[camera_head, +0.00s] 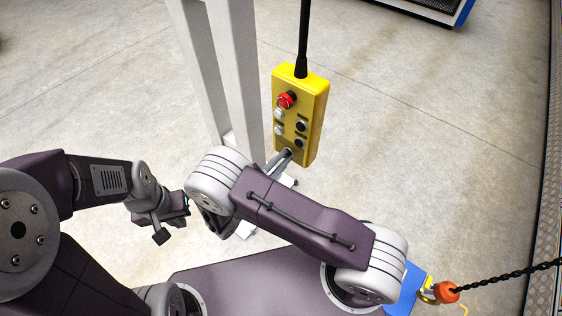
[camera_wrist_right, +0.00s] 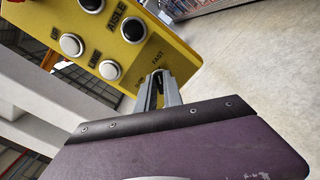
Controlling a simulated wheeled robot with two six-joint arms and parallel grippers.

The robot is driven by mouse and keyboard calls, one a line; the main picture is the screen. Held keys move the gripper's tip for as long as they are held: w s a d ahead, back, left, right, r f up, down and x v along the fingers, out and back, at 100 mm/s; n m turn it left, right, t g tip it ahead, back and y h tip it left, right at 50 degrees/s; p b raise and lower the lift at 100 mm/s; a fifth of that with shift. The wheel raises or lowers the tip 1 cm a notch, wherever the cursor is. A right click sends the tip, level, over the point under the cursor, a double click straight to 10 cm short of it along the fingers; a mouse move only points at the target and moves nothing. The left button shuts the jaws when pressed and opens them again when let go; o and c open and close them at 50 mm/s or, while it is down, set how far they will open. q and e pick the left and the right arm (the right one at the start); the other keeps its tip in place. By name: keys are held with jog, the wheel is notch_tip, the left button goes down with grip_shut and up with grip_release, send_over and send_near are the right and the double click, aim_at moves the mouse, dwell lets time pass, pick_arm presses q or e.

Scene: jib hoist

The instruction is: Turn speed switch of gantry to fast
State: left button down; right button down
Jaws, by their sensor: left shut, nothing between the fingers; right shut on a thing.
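The yellow pendant control box (camera_head: 318,110) hangs upright from a black cable, with its button face toward me. My right gripper (camera_head: 285,157) is at the bottom of this face. In the right wrist view, its fingers (camera_wrist_right: 160,82) are closed around the small speed switch beside the printed word FAST; the fingers hide most of the switch, so its exact angle cannot be told. Part of the other speed label shows left of the fingers. My left gripper (camera_head: 174,216) is shut and empty, low at the left, away from the box.
A red stop button (camera_head: 287,99) and several black and white buttons sit above the switch. A pale post (camera_head: 236,75) stands just left of the box. An orange hook block (camera_head: 446,292) on a black chain is at the lower right. Open concrete floor lies right of the box.

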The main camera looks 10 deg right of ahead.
jog(key=shift+m, duration=0.6)
